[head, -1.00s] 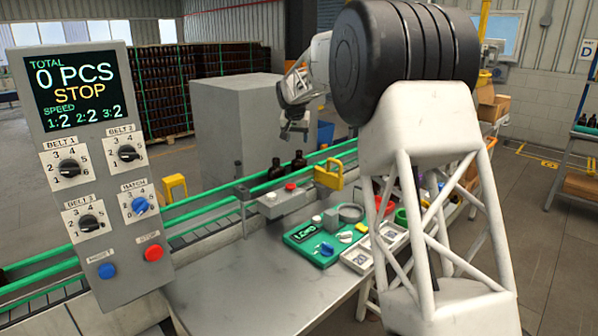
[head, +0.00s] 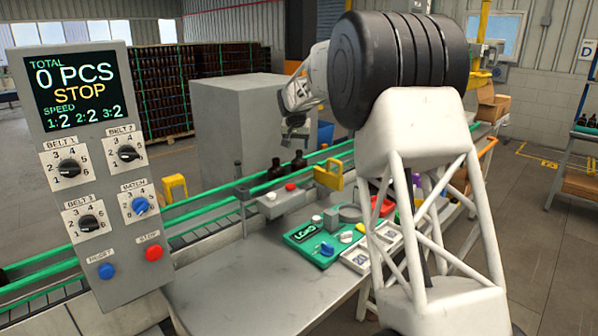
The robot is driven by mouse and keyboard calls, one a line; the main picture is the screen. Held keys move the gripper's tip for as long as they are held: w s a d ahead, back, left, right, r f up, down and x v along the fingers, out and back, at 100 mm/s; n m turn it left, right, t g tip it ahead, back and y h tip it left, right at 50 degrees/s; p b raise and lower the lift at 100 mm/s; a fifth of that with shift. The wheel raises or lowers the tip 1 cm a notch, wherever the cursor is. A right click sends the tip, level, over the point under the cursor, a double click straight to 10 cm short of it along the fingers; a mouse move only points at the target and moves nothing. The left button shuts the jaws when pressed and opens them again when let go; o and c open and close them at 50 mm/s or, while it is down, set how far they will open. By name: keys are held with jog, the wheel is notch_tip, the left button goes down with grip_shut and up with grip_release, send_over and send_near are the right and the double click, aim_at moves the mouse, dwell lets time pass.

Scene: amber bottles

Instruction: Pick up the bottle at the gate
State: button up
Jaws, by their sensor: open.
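Two dark amber bottles stand upright side by side on the conveyor, a left one (head: 275,169) and a right one (head: 299,161). Their lower parts are hidden behind the green rail and a grey box. A yellow bracket (head: 328,177) stands at the conveyor's near side, just right of the bottles; I cannot tell if it is the gate. My gripper (head: 292,133) hangs above and behind the bottles in the picture, in front of the grey cabinet. It is small and partly turned away. It is open, apart from the bottles, and nothing shows in it.
A grey box (head: 284,201) with a red button sits before the bottles. Green rails (head: 207,201) run along the conveyor. A green board (head: 309,250) and white trays (head: 361,255) lie on the metal table (head: 250,285), whose front left is clear. A control panel (head: 92,215) stands left.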

aim_at(299, 151)
jog(key=shift+x, duration=2.45)
jog(key=shift+d, duration=0.15)
jog(key=shift+c, duration=0.4)
grip_shut()
